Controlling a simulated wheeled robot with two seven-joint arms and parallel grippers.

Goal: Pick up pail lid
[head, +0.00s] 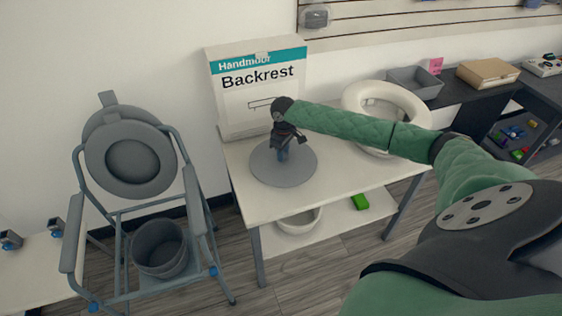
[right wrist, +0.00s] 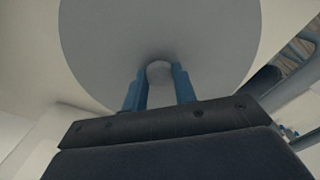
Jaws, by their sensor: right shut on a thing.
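The pail lid (head: 272,175) is a flat round grey disc over the white table, near its left front. My right gripper (head: 283,153) comes down on the lid from above with its arm reaching in from the right. In the right wrist view the two blue fingers (right wrist: 160,85) are shut on the small round knob in the middle of the lid (right wrist: 110,45). I cannot tell whether the lid touches the tabletop or is slightly raised. My left gripper is not in view.
A "Backrest" box (head: 258,95) stands behind the lid on the table (head: 335,190). A white ring-shaped seat (head: 355,98) lies to the right. A grey commode chair (head: 130,165) with a pail (head: 160,248) stands left.

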